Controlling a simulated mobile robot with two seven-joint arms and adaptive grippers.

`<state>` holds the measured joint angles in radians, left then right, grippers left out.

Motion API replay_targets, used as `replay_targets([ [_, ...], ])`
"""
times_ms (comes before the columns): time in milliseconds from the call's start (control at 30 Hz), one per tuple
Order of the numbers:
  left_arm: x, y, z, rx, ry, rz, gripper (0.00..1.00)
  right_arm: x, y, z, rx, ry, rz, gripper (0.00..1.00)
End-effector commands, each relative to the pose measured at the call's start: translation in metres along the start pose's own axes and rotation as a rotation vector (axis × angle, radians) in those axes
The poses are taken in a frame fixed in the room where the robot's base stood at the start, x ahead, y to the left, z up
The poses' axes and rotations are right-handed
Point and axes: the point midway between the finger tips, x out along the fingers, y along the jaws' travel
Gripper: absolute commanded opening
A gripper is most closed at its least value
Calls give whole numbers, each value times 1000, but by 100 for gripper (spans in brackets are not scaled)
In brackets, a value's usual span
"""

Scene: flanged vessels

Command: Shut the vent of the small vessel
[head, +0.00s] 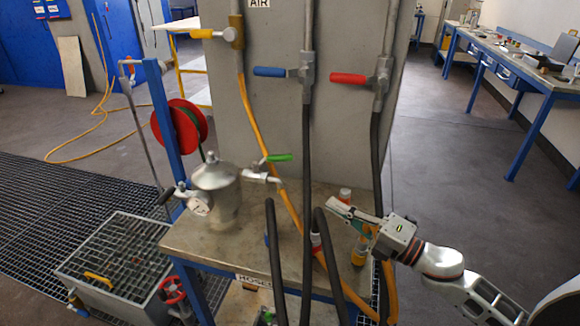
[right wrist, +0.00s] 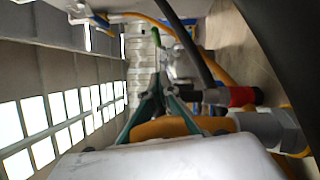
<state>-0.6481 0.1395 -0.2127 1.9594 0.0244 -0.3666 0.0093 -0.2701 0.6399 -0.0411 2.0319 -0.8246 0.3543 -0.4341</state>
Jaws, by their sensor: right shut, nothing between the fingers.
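The small vessel (head: 228,205) is a lidded metal pot standing upright on the bench's left part. A valve (head: 261,176) with a green lever (head: 278,158) sticks out of its right side; no label shows whether this is the vent. The lever lies roughly along the pipe, tipped slightly up. A round gauge (head: 199,206) and a dark-handled fitting sit on its left side. My right gripper (head: 335,206) is shut and empty, right of the lever and apart from it. In the right wrist view the green lever (right wrist: 156,37) shows beyond the closed fingertips (right wrist: 160,82). My left gripper is out of view.
Black hoses (head: 306,150) and a yellow hose (head: 262,145) hang between my right gripper and the vessel. Blue (head: 269,72) and red (head: 348,78) valve levers sit on the panel. A hose reel (head: 180,128) stands behind left. The bench front (head: 200,245) is clear.

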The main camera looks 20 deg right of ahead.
Motion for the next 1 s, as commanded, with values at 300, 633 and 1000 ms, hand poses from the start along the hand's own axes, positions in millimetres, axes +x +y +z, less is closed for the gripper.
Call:
replay_targets([
  [300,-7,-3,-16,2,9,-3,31,56,3,1,-3,0,2,0],
  [633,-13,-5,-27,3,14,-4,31,115,3,1,-2,0,3,0],
  [1000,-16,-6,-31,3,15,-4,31,158,0,23,-1,0,0,0],
])
